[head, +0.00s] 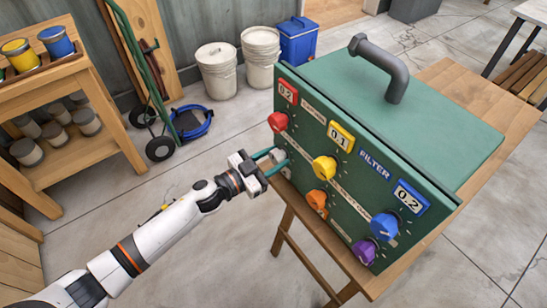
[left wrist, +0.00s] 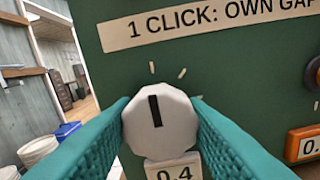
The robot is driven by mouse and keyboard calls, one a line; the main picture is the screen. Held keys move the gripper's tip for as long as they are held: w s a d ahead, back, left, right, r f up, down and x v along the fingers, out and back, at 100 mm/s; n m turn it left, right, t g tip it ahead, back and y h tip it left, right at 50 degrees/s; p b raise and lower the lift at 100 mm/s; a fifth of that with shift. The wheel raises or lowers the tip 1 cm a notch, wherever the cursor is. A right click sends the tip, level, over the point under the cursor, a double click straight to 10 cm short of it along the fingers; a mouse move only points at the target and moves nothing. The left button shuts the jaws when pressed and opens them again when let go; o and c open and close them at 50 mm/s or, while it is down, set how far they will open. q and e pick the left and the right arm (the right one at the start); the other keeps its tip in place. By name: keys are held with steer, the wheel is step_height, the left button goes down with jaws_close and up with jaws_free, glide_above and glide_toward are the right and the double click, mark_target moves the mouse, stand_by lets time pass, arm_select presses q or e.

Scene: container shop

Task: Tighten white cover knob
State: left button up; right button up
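The white knob (left wrist: 160,124) is on the front of the green filter box (head: 330,185), at the lower left of its panel. Its black mark points nearly straight up in the left wrist view. A 0.4 label (left wrist: 174,170) sits just below it. In the head view the white knob (head: 279,156) is partly covered by my fingers. My left gripper (head: 270,161) has one teal finger on each side of the knob, and both appear to touch its rim. The fingers also show in the left wrist view (left wrist: 160,112). My right gripper is in no view.
Red (head: 278,121), yellow (head: 324,168), orange (head: 316,199), blue (head: 383,226) and purple (head: 364,251) knobs share the panel. The box stands on a wooden table (head: 455,100). A paint shelf (head: 70,100) is at left.

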arm_select(q)
steer(key=shift+c, duration=1)
steer(key=shift+m, duration=0.3)
steer(key=m, duration=0.3)
steer(key=shift+m, duration=0.4)
steer(key=m, duration=0.3)
steer(key=shift+f+m+b, duration=0.1)
steer(key=shift+m+b, duration=0.2)
steer(key=shift+b, duration=0.1)
steer(key=m+b, duration=0.1)
steer(key=m, duration=0.4)
steer(key=m+b, duration=0.1)
steer(key=m, duration=0.3)
steer(key=shift+m, duration=0.3)
